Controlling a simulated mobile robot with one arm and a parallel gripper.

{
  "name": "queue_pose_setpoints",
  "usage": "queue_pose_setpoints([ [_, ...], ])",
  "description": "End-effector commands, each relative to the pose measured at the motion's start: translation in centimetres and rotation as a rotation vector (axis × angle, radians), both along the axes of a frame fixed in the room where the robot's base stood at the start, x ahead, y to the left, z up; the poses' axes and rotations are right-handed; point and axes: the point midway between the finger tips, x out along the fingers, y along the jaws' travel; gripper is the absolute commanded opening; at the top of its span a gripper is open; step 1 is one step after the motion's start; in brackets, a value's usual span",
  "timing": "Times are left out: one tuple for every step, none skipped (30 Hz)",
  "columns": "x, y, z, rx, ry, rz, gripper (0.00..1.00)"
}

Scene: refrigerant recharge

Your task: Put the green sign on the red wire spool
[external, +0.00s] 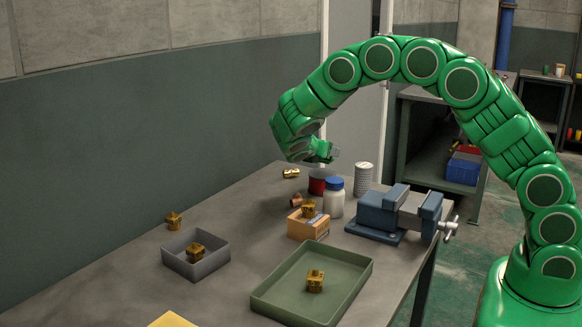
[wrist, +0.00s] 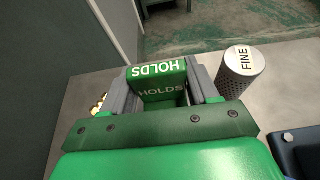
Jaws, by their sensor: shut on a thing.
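The green sign (wrist: 158,72), marked HOLDS, is between the two grey fingers of my gripper (wrist: 160,88) in the wrist view. My gripper is shut on it. In the external view my gripper (external: 331,154) hangs above the back part of the table. The red wire spool (external: 317,184) appears as a dark red round thing on the table, just below my gripper and slightly left, with a clear gap between. The spool is partly covered by a white bottle in the external view. I cannot make it out in the wrist view, where the gripper blocks what lies below.
The white bottle with blue lid (external: 334,200) and a perforated cylinder marked FINE (external: 363,179) (wrist: 240,72) stand close by. A blue vise (external: 385,214) is at right. An orange box (external: 307,226), grey tray (external: 176,262) and green tray (external: 345,291) are nearer. Brass pieces lie about.

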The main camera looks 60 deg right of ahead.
Motion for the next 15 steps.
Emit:
queue_pose_setpoints([
  [0.1, 0.0, -0.2, 0.0, 0.0, 0.0, 0.29],
  [0.2, 0.0, -0.2, 0.0, 0.0, 0.0, 0.29],
  [0.2, -0.1, -0.3, 0.0, 0.001, 0.0, 0.29],
  [0.3, -0.1, -0.4, 0.0, 0.001, 0.0, 0.29],
  [0.3, -0.1, -0.5, 0.0, 0.001, 0.0, 0.29],
  [0.4, -0.1, -0.6, 0.0, 0.001, -0.001, 0.29],
  [0.5, -0.1, -0.8, 0.0, 0.002, 0.0, 0.29],
  [0.6, -0.2, -0.9, 0.0, 0.002, 0.0, 0.29],
  [0.8, -0.2, -1.2, -0.001, 0.004, -0.001, 0.29],
  [0.7, -0.2, -1.7, 0.0, 0.005, 0.0, 0.29],
  [0.7, -0.2, -2.2, 0.0, 0.006, 0.0, 0.29],
  [0.6, -0.2, -2.8, 0.001, 0.007, 0.0, 0.29],
  [0.6, -0.2, -3.2, 0.001, 0.006, -0.001, 0.29],
  [0.7, -0.2, -3.5, 0.0, 0.005, 0.0, 0.29],
  [0.7, -0.2, -3.8, -0.001, 0.005, 0.001, 0.29],
])
